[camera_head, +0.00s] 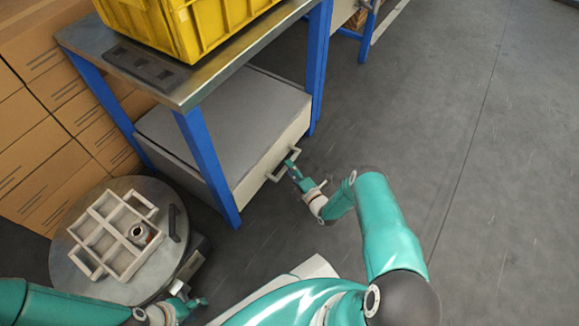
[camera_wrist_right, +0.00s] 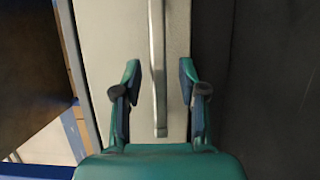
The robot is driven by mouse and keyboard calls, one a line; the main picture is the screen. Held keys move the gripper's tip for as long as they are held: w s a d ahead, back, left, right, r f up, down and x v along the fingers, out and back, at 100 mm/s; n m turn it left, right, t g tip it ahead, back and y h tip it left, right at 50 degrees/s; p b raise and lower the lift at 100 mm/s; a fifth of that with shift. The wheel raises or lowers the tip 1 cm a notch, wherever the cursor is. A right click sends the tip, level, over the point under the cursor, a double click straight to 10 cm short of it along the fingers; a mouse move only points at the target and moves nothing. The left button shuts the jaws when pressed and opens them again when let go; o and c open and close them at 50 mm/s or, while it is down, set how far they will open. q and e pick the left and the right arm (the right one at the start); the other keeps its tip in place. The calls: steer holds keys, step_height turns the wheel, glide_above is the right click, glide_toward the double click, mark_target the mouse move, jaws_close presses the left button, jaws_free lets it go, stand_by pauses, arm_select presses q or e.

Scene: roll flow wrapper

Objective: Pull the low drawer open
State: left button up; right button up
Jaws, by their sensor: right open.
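The low drawer (camera_head: 240,172) is a pale grey box under the blue-legged workbench, and its front looks flush beneath the bench. Its bar handle (camera_head: 283,164) is on the front face, and in the right wrist view the handle (camera_wrist_right: 157,70) runs upright between the fingers. My right gripper (camera_head: 291,168) is at the handle; in the right wrist view the gripper (camera_wrist_right: 158,85) is open, with a finger on each side of the bar and gaps showing. My left gripper (camera_head: 192,302) is low at the left, beside the round table, away from the drawer; its fingers are small here.
A round table (camera_head: 62,262) holds a compartment tray (camera_head: 112,232) with a small part in it. A yellow crate (camera_head: 200,25) stands on the workbench (camera_head: 85,38). Cardboard boxes (camera_head: 40,150) are stacked at the left. The grey floor (camera_head: 470,130) to the right of the drawer is clear.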

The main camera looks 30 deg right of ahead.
arm_select(q)
steer(key=shift+f, duration=0.5)
arm_select(e)
steer(key=shift+w, duration=1.2)
jaws_close()
